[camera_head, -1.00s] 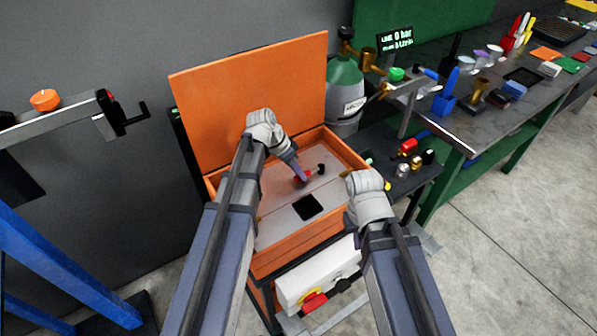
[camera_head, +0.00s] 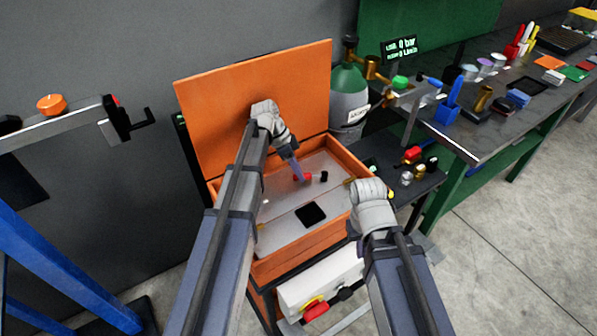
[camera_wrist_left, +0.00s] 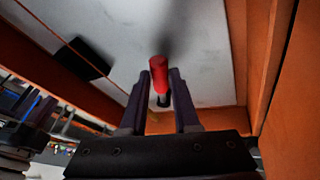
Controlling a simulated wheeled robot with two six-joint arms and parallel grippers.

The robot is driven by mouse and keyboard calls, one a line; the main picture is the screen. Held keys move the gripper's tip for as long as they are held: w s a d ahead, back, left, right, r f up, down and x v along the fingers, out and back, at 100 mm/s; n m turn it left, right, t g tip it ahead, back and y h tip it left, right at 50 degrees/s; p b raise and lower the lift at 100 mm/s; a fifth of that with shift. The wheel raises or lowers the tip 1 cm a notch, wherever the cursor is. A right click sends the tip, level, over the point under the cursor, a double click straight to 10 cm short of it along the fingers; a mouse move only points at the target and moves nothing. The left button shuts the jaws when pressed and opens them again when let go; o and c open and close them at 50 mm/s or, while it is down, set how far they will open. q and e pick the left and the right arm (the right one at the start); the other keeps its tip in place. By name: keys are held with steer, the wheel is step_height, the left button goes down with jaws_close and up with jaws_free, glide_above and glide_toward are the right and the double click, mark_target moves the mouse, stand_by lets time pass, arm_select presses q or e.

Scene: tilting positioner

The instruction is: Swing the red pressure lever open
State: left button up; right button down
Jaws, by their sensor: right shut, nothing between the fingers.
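The red pressure lever (camera_head: 304,177) stands on the grey panel inside the open orange case. A black knob (camera_head: 324,176) is just to its right. My left gripper (camera_head: 298,174) reaches down into the case at the lever. In the left wrist view, the red lever (camera_wrist_left: 158,72) fills the gap between the two dark fingertips (camera_wrist_left: 160,84), and they are closed around it. A dark end of the lever shows between the fingers. My right arm's wrist is at the case's front right corner; its gripper is hidden.
The orange lid (camera_head: 255,105) stands upright behind the lever. The case's walls (camera_head: 350,160) rise around the panel, which has a black square (camera_head: 311,213). A green gas cylinder (camera_head: 348,95) stands behind right. A low side table (camera_head: 425,185) with fittings is at right.

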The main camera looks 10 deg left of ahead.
arm_select(q)
steer(key=o, duration=0.4)
steer(key=shift+r, duration=0.15)
step_height(320, 180, up, 10)
steer(key=p, duration=1)
steer(key=shift+f, duration=0.2)
